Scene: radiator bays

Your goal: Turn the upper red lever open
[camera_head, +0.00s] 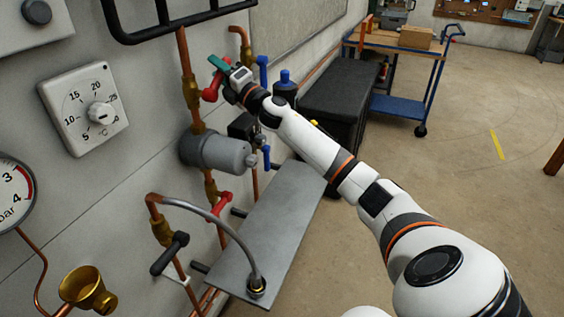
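The upper red lever (210,91) is on a copper pipe on the left wall, below the black rail. Part of it is hidden behind my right gripper (226,76). My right arm reaches in from the lower right, and the gripper is right at the lever, touching it or very close. A green piece (219,63) shows at the gripper's tip; I cannot tell whether it is a finger or part of the fittings. The finger gap is hidden. A lower red lever (222,204) is on the pipe below the grey cylinder. My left gripper is out of view.
A grey cylinder (215,152), a thermostat dial (84,108) and a black-handled valve (170,253) are on the wall. Blue levers (262,70) stand behind my gripper. A grey shelf (275,222) juts out below.

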